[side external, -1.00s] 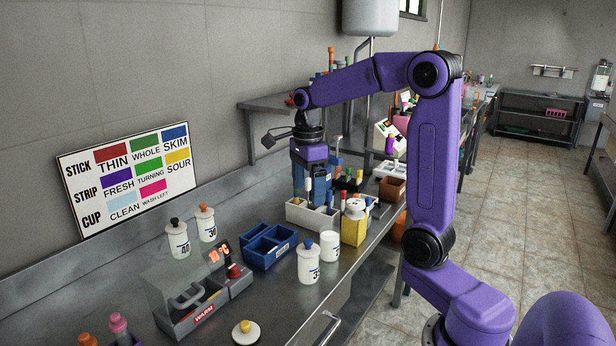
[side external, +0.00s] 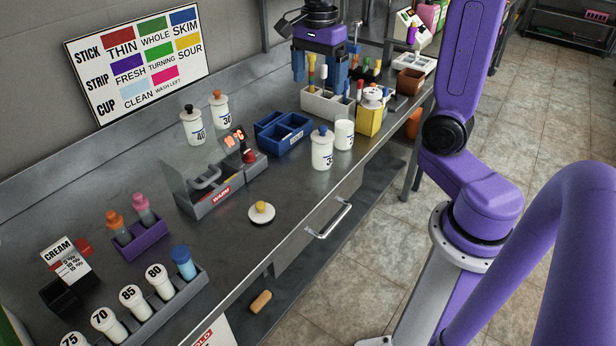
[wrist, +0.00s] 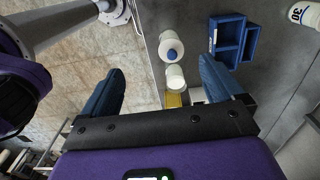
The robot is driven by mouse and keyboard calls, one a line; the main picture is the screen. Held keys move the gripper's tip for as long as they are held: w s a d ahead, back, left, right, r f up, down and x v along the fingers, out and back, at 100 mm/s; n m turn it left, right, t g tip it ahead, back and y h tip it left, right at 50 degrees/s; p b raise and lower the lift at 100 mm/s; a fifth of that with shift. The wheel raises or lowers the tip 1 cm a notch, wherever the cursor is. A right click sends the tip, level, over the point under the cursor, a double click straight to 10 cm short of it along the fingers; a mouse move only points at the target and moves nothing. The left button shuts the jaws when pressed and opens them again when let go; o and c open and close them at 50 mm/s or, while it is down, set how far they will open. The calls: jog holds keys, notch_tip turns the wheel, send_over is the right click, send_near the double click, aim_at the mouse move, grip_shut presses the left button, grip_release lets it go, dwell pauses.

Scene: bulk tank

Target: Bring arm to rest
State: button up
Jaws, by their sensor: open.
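My gripper (side external: 317,78) hangs pointing down over the far part of the steel bench, with its purple body near the top edge of the side view. Its two blue fingers are apart, with nothing held between them. In the side view they overlap the white rack (side external: 322,104) of coloured sticks; contact with it cannot be told. In the wrist view my gripper (wrist: 160,78) shows both blue fingers spread. Beyond them are a white jar with a blue knob (wrist: 170,47) and a white cup (wrist: 176,77). The upper arm is cut off by the side view's top edge.
A yellow container (side external: 369,120) stands right of the rack. A blue divided bin (side external: 284,136), the warmer box (side external: 212,190) and a loose lid (side external: 261,213) are nearer. The cup rack (side external: 160,300) sits at front left. Bare bench surrounds the lid.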

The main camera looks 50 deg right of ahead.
jog(key=s+a+f+n, duration=0.2)
jog(key=s+a+n, duration=0.1)
jog(key=s+n, duration=0.4)
jog(key=s+a+f+n, duration=0.3)
jog(key=s+n, duration=0.5)
jog(key=n, duration=0.5)
jog(key=s+a+f+n, duration=0.2)
jog(key=s+a+n, duration=0.2)
jog(key=s+n, duration=0.3)
jog(key=n, duration=0.3)
jog(key=shift+s+a+f+n, duration=0.3)
jog(key=shift+f, duration=0.1)
